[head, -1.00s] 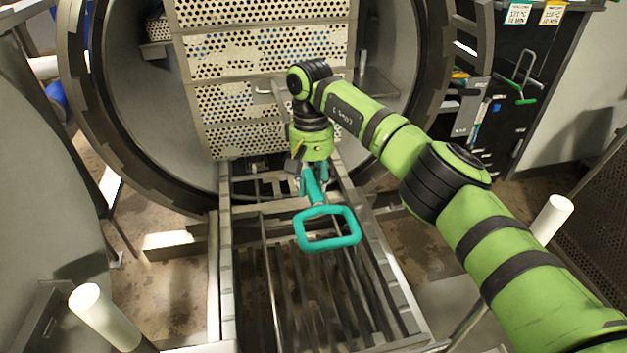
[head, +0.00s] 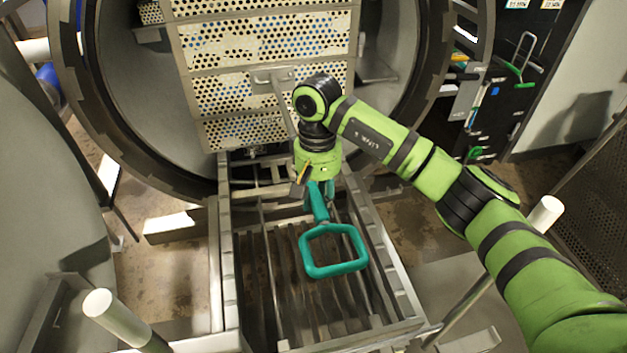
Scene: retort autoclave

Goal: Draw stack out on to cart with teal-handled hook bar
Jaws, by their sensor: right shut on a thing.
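The stack of perforated trays (head: 262,47) stands in the mouth of the round retort, its front edge near the cart end. A metal bracket (head: 272,75) is on its front face. The hook bar shows its teal loop handle (head: 333,252) low over the cart, and its grey shaft (head: 284,106) runs up to the bracket; whether the hook is seated there I cannot tell. My right gripper (head: 318,196) is shut on the hook bar just above the handle loop. The cart (head: 222,265) with rails and slats lies in front of the retort, its deck empty. My left gripper is not in view.
The retort's dark rim (head: 88,105) surrounds the stack. White-topped posts stand at the cart's near left (head: 100,303) and right (head: 546,212). A dark tool board (head: 510,90) with a green-handled tool is at the back right.

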